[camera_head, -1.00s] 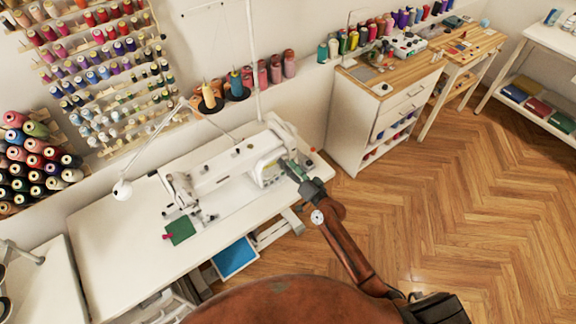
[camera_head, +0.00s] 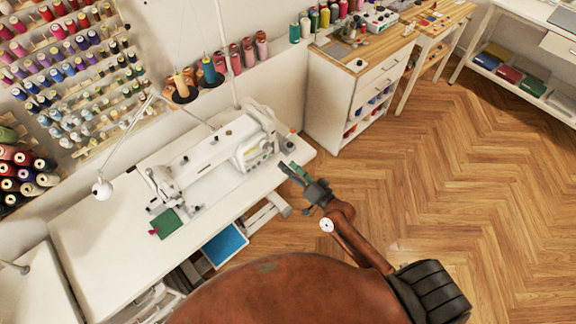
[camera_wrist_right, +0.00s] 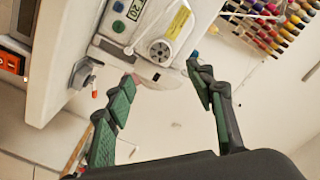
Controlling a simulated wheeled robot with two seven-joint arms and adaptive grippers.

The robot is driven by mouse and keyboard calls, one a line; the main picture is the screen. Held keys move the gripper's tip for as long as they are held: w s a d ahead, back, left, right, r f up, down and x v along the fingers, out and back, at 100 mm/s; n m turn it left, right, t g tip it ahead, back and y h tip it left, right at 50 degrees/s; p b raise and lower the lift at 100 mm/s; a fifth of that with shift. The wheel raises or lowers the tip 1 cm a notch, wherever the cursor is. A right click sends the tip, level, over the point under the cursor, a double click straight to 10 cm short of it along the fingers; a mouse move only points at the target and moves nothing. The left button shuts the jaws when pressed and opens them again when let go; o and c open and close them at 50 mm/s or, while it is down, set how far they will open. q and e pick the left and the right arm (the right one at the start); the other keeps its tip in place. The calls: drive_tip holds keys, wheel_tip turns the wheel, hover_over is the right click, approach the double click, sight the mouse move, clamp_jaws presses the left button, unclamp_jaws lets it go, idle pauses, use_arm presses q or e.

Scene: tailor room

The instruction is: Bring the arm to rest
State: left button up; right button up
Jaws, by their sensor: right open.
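My right gripper (camera_head: 297,177) is open at the right end of the sewing table. Its two green-padded fingers also show in the right wrist view (camera_wrist_right: 165,92), spread apart with nothing between them. The white sewing machine (camera_head: 215,150) stands on the white table (camera_head: 95,225), and its end with the handwheel (camera_wrist_right: 160,50) is just beyond the fingertips in the wrist view. My brown right arm runs from the lower middle of the head view up to the gripper. My left gripper is not in view.
A green cloth piece (camera_head: 167,222) lies on the table's front part. A white drawer cabinet (camera_head: 345,105) stands at the back right. Thread racks (camera_head: 65,75) cover the left wall. The wooden floor (camera_head: 470,190) on the right is clear.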

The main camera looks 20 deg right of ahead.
idle(0.3)
drive_tip(key=s+d+f+g+h, duration=0.1)
drive_tip(key=s+d+f+g, duration=0.15)
drive_tip(key=f, duration=0.75)
drive_tip(key=s+d+f+g+h, duration=0.1)
drive_tip(key=s+d+f+h, duration=0.15)
drive_tip(key=f, duration=0.75)
drive_tip(key=s+d+f+n+g+h, duration=0.1)
drive_tip(key=s+d+f+g, duration=0.1)
drive_tip(key=s+f, duration=0.6)
drive_tip(key=s+d+f+n+g+h, duration=0.1)
drive_tip(key=s+d+f+g, duration=0.3)
drive_tip(key=f, duration=0.7)
drive_tip(key=s+f+n+g, duration=0.1)
drive_tip(key=s+f, duration=0.4)
drive_tip(key=s, duration=0.7)
drive_tip(key=s+a+f+n+g, duration=0.1)
drive_tip(key=s+f, duration=0.5)
drive_tip(key=s, duration=0.7)
drive_tip(key=s+f+n+g, duration=0.2)
drive_tip(key=s+f+g, duration=0.2)
drive_tip(key=s, duration=0.8)
wheel_tip(320, 180, down, 2)
drive_tip(key=shift+s+a+f+g+h, duration=0.15)
drive_tip(key=shift+s+a+g+h, duration=0.2)
drive_tip(key=shift+h, duration=0.1)
